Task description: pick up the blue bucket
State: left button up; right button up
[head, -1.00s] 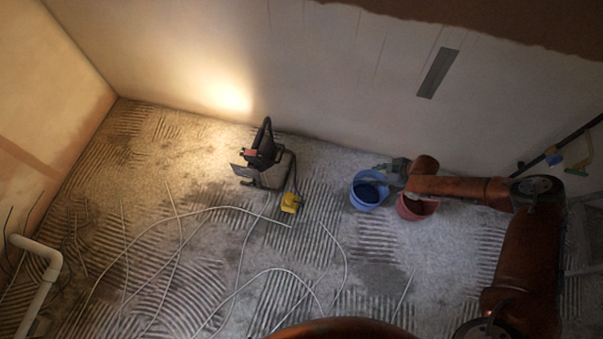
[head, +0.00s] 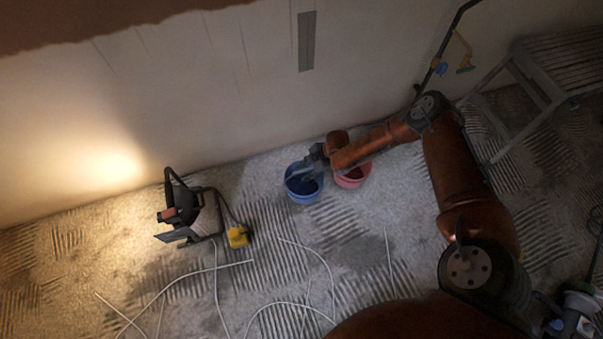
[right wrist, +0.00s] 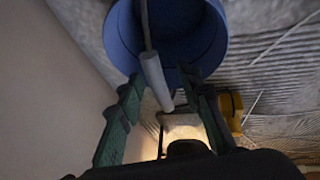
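The blue bucket (head: 304,195) stands upright on the floor near the wall. In the right wrist view the bucket (right wrist: 113,38) fills the top, with its wire handle and pale tubular grip (right wrist: 154,78) crossing in front of its opening. My right gripper (head: 309,165) is over the bucket's rim in the head view. In the right wrist view the right gripper (right wrist: 160,78) is open, with one finger on each side of the handle grip. Gaps show between grip and fingers. My left gripper is not in view.
A red bucket (head: 354,177) stands right beside the blue one, partly under my right arm. A work lamp (head: 181,213) and a yellow item (head: 238,237) are to the left. White cables (head: 185,277) lie on the floor. A stepladder (head: 540,85) stands at the right.

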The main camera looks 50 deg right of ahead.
jog(key=shift+r, duration=0.1)
jog(key=shift+c, duration=0.2)
grip_shut()
dwell(0.5)
